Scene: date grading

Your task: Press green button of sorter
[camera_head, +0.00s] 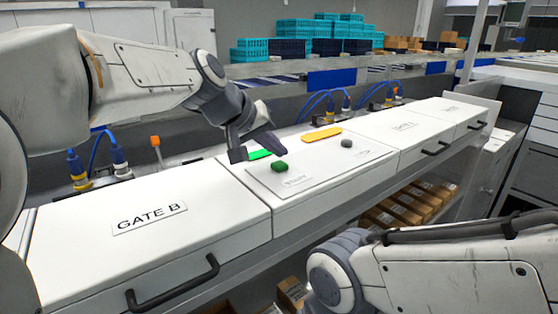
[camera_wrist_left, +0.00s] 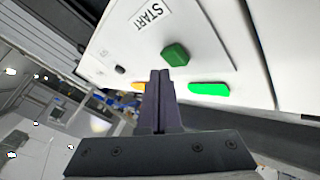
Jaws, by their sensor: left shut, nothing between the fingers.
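The green button (camera_head: 280,167) is a dark green block on the white sorter panel (camera_head: 322,176), beside a label that reads START (camera_head: 296,181). It also shows in the left wrist view (camera_wrist_left: 175,54), just beyond my fingertips. My left gripper (camera_head: 281,151) is shut and empty, and its fingertips are close to the button. I cannot tell whether they touch it. In the left wrist view the two fingers (camera_wrist_left: 160,73) lie together, pointing toward the panel. My right arm shows at the lower right, but its gripper is out of view.
A bright green strip (camera_head: 260,154), an orange strip (camera_head: 321,135) and a grey button (camera_head: 346,143) are on the same panel. The GATE B lid (camera_head: 90,221) with a black handle (camera_head: 172,288) lies to the left. Cardboard boxes (camera_head: 402,207) sit below the panel.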

